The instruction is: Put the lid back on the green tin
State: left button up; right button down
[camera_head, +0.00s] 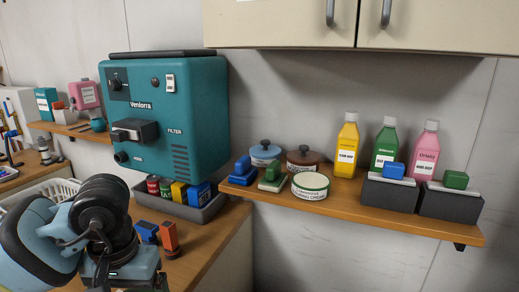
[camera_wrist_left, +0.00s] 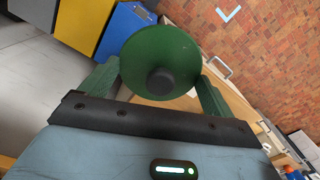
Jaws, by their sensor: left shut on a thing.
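The green tin (camera_head: 310,194) stands upright at the front edge of the wall shelf in the head view. Its top is pale with a green rim and carries no knobbed lid. The green lid (camera_wrist_left: 160,45), a round disc with a black knob, is between the fingers of my left gripper (camera_wrist_left: 158,74) in the left wrist view. The gripper is shut on it. In the head view my left arm is low at the left, well away from the tin; the fingers and lid are hidden there. My right gripper is not in view.
A blue-lidded pot (camera_head: 265,155) and a brown-lidded pot (camera_head: 303,162) stand behind the tin. A green stamp-like block (camera_head: 272,180) sits left of it, bottles (camera_head: 346,150) right. A teal machine (camera_head: 165,125) stands left of the shelf (camera_head: 360,214); cupboards (camera_head: 400,25) hang above.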

pick_arm(q)
notch_tip(320, 180, down, 9)
jog(key=s, duration=0.2)
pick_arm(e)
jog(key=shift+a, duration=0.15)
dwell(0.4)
